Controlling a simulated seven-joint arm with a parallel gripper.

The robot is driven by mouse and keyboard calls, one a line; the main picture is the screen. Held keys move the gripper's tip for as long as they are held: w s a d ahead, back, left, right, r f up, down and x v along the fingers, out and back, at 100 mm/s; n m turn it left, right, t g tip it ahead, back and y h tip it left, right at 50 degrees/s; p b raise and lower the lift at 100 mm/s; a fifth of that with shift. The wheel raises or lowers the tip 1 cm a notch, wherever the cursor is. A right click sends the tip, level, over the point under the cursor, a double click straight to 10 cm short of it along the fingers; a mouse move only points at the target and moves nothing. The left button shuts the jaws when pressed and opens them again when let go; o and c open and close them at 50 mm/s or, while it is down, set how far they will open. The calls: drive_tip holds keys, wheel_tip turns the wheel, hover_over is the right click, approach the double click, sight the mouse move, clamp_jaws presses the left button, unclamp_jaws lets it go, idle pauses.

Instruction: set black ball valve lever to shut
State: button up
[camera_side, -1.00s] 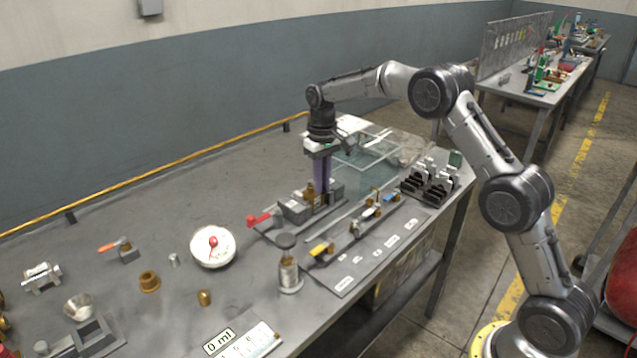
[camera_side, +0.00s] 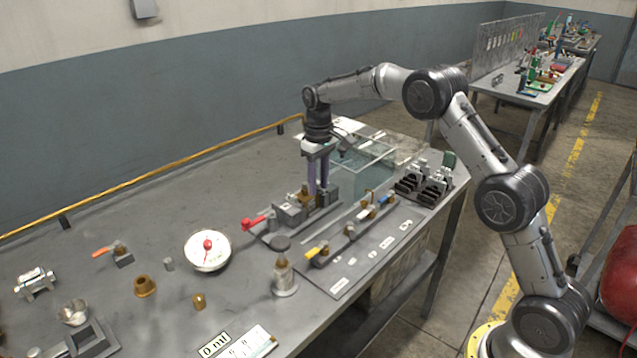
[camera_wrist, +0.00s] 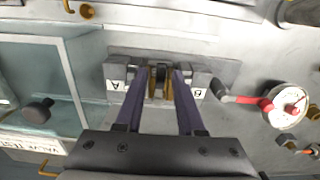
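My gripper (camera_side: 318,184) points down over a grey fixture on the bench. Its two purple fingers are apart, with a gap showing between them. In the wrist view the fingertips (camera_wrist: 161,72) straddle a brass part with a dark middle (camera_wrist: 160,82), set between the grey blocks marked A (camera_wrist: 116,76) and B (camera_wrist: 202,80). I cannot tell whether either finger touches it. A red lever (camera_side: 253,223) sticks out at the fixture's left end. I cannot surely pick out a black ball valve lever; the dark middle between the fingers is too small to identify.
A glass tank (camera_side: 372,158) stands behind the fixture. A panel in front carries valves with yellow (camera_side: 317,251), white and blue (camera_side: 385,199) levers. The bench behind the gauge is clear.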

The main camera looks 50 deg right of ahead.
sight(319, 190)
drive_tip(key=shift+o, duration=0.4)
drive_tip(key=shift+f, duration=0.1)
wheel_tip(319, 190, up, 14)
idle(0.3)
